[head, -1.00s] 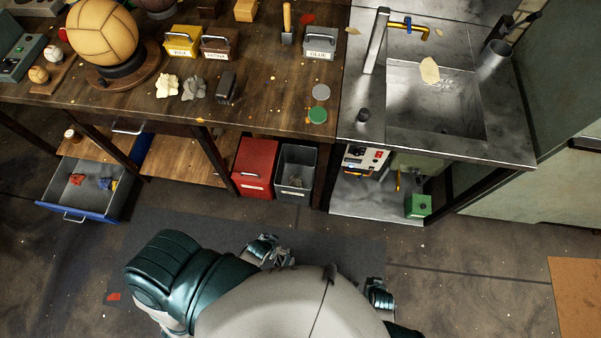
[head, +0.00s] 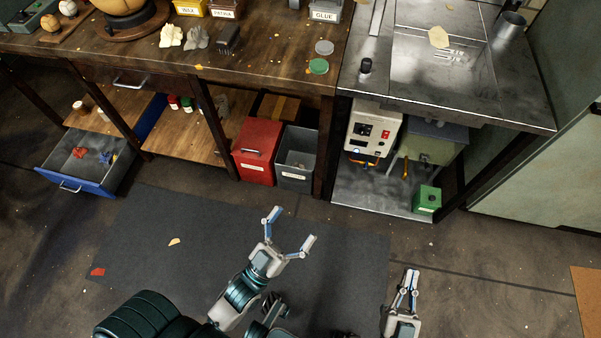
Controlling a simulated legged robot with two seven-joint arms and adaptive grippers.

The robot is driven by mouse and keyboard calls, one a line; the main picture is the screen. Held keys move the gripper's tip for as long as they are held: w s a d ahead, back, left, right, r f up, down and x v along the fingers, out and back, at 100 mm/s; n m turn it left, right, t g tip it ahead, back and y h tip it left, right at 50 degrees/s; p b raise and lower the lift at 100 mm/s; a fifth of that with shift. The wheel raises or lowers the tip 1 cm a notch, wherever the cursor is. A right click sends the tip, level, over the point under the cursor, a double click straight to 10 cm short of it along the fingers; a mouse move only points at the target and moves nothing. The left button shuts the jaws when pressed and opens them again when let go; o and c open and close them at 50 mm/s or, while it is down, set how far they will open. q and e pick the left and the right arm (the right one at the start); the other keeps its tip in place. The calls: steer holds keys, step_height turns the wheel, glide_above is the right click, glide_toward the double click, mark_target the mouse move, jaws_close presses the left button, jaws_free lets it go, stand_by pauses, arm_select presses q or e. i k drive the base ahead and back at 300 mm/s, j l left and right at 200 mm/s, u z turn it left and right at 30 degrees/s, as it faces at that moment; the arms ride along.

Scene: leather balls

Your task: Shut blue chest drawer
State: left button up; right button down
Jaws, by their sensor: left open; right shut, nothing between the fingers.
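The blue chest drawer (head: 70,181) is pulled out under the workbench at the left, with a silver handle on its blue front. Its grey inside holds a small red item (head: 79,152) and a small blue item (head: 106,157). Part of the blue chest body shows behind it, beside a table leg. My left gripper (head: 292,225) is open and empty above the dark mat, well to the right of the drawer and apart from it. My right gripper (head: 411,276) is shut and empty, further right over the floor near the mat's right edge.
The wooden workbench (head: 262,82) runs along the back, with dark legs beside the drawer. A red bin (head: 257,150) and a grey bin (head: 295,157) stand under it. A metal sink unit (head: 460,105) stands at the right. The dark mat (head: 150,245) has clear room.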

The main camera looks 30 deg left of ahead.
mark_target(86, 174)
steer(key=u, duration=2.75)
